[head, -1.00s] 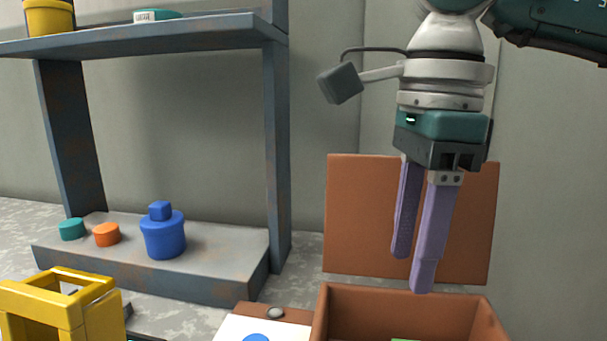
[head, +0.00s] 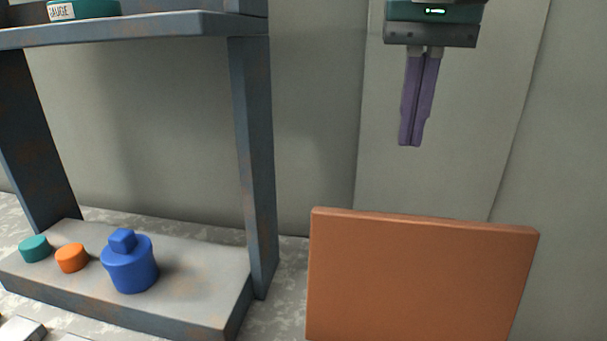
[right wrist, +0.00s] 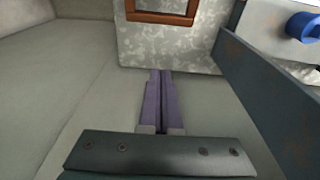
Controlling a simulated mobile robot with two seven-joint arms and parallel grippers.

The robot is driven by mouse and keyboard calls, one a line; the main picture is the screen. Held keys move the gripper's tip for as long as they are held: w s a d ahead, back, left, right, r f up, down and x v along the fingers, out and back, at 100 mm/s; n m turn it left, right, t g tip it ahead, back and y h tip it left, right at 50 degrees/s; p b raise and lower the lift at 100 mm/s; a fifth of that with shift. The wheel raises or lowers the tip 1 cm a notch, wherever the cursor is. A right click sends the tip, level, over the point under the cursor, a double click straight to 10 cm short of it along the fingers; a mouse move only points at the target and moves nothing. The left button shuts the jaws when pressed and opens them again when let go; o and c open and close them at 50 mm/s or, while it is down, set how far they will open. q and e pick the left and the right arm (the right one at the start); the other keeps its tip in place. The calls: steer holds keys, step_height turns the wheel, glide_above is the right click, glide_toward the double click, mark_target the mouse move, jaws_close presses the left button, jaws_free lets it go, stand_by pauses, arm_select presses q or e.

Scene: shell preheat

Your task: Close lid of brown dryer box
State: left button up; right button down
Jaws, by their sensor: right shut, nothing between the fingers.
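The brown dryer box's lid (head: 420,278) stands upright and open in the head view, at the lower right. The box body is below the edge of that view. A brown part of the box (right wrist: 163,17) shows at the top of the right wrist view. My right gripper (head: 410,145) is shut and empty, pointing down above the lid, apart from it. In the right wrist view its fingers (right wrist: 160,72) are together, and the gripper appears to be on the wall side of the box. My left gripper is not in view.
A grey-blue shelf unit (head: 252,160) stands left of the lid. A blue jar (head: 130,265), an orange cap (head: 72,257) and a teal cap (head: 34,248) sit on its lower board. The wall (head: 320,110) is behind, with free air around the gripper.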

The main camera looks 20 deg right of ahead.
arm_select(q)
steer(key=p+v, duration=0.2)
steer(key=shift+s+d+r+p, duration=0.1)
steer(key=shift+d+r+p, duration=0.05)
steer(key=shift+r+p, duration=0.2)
arm_select(e)
step_height(320, 180, down, 8)
steer(key=s+a, duration=0.1)
steer(key=s, duration=0.1)
steer(key=shift+s+a, duration=0.25)
steer(key=shift+s, duration=0.15)
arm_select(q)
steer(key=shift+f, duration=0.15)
arm_select(e)
steer(key=shift+w, duration=0.1)
